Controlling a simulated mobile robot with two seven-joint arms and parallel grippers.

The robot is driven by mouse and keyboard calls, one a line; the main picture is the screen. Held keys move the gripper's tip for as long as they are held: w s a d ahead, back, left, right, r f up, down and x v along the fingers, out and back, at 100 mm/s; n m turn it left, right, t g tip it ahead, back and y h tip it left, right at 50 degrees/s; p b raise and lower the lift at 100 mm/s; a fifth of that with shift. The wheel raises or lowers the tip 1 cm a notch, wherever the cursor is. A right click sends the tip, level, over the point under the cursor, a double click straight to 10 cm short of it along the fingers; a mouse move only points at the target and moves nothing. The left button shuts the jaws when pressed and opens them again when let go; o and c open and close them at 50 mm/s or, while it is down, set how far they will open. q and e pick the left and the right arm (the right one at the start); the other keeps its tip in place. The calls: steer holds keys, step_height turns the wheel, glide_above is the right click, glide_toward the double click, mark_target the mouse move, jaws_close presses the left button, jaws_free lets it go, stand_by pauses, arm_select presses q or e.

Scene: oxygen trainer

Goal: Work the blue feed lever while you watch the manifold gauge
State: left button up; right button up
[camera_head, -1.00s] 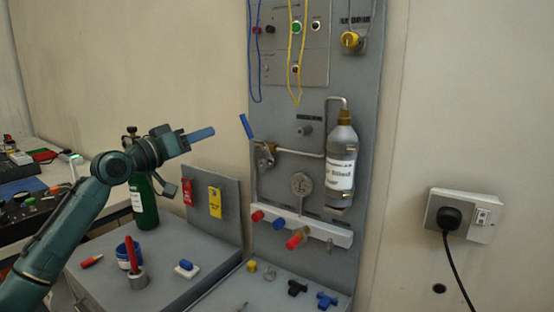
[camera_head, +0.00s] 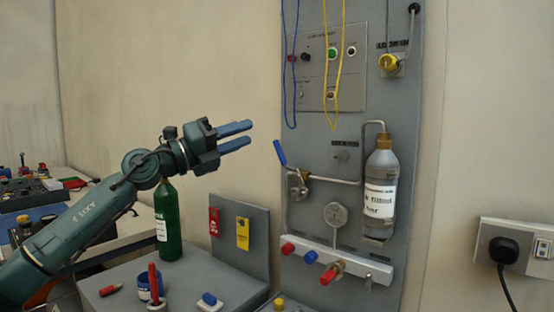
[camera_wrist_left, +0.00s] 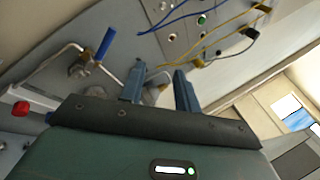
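The blue feed lever (camera_head: 281,153) sits on a valve left of the bottle on the grey panel, tilted up and to the left. It also shows in the left wrist view (camera_wrist_left: 105,44), left of the fingers. The round manifold gauge (camera_head: 336,215) is below it, above the white manifold bar (camera_head: 330,262); its reading is too small to tell. My left gripper (camera_head: 250,134) is open and empty, its two blue fingers pointing right toward the lever, apart from it in the picture. In the left wrist view the gripper (camera_wrist_left: 157,85) has its fingers spread. My right gripper is not in view.
A grey labelled bottle (camera_head: 380,188) hangs right of the lever. Blue and yellow cords (camera_head: 343,70) hang above. A green cylinder (camera_head: 168,222) stands behind my left arm. Red and yellow tags (camera_head: 243,233) are on a low board. A wall socket (camera_head: 515,250) is at right.

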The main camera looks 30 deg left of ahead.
mark_target(277, 151)
arm_select(q)
steer(key=w+f+m+y+p, duration=0.1)
steer(key=w, duration=0.1)
steer(key=w+f+m+g+y+p, duration=0.1)
steer(key=w+f, duration=0.1)
steer(key=w, duration=0.1)
steer(key=w+a+f+y+p, duration=0.1)
steer(key=w+y, duration=0.1)
steer(key=w, duration=0.1)
steer(key=shift+f+m+g+p, duration=0.2)
steer(key=shift+m+g+p, duration=0.2)
steer(key=p+x, duration=0.1)
steer(key=x, duration=0.4)
steer(key=shift+w+d+f, duration=0.1)
steer(key=shift+f, duration=0.1)
steer(key=shift+w+d, duration=0.15)
steer(key=shift+w, duration=0.3)
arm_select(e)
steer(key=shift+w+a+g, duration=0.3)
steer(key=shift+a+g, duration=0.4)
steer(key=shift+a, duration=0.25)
arm_select(q)
steer(key=shift+c, duration=0.5)
jaws_close()
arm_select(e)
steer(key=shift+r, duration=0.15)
